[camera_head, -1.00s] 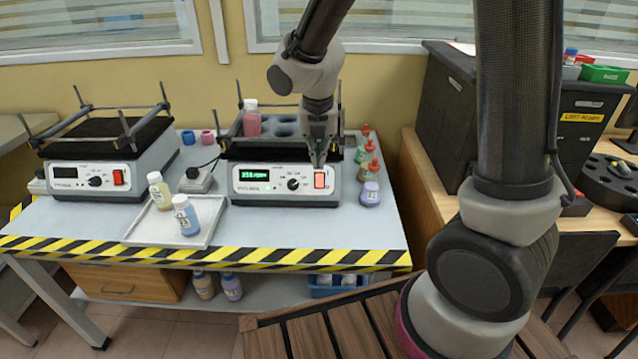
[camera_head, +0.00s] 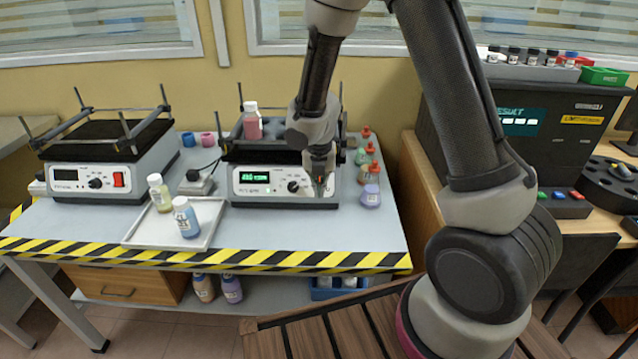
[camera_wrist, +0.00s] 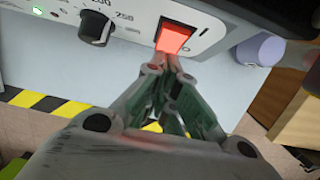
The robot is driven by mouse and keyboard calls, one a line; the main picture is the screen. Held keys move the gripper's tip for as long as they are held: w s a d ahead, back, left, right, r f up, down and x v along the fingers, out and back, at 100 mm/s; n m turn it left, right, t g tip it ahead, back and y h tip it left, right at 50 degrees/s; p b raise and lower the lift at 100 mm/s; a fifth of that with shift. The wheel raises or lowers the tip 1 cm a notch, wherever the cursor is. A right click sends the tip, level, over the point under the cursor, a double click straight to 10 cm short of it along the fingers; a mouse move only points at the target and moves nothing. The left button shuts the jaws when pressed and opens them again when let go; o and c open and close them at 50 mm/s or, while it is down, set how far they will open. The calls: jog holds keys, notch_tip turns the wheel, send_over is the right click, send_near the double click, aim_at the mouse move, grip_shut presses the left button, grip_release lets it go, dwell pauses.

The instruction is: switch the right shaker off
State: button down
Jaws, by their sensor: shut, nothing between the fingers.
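The right shaker (camera_head: 243,194) stands on the bench with its green display (camera_head: 254,177) lit. A bottle with pink liquid (camera_head: 252,122) stands in its top rack. In the wrist view its red rocker switch (camera_wrist: 174,37) glows, right of the black knob (camera_wrist: 96,27). A small green light (camera_wrist: 38,11) is lit. My gripper (camera_head: 319,194) is shut and empty in front of the shaker's right end, hiding the switch in the head view. In the wrist view the fingertips (camera_wrist: 165,64) are at the switch's lower edge; I cannot tell whether they touch it.
The left shaker (camera_head: 78,190) has a dark display. A white tray (camera_head: 205,237) with two bottles lies in front, between the shakers. Several small red-capped bottles and a purple-liquid bottle (camera_head: 371,196) stand close right of the right shaker. Striped tape (camera_head: 200,258) marks the bench's front edge.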

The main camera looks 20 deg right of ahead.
jog(key=shift+w+f, duration=0.3)
dwell(0.4)
jog(key=shift+r, duration=0.8)
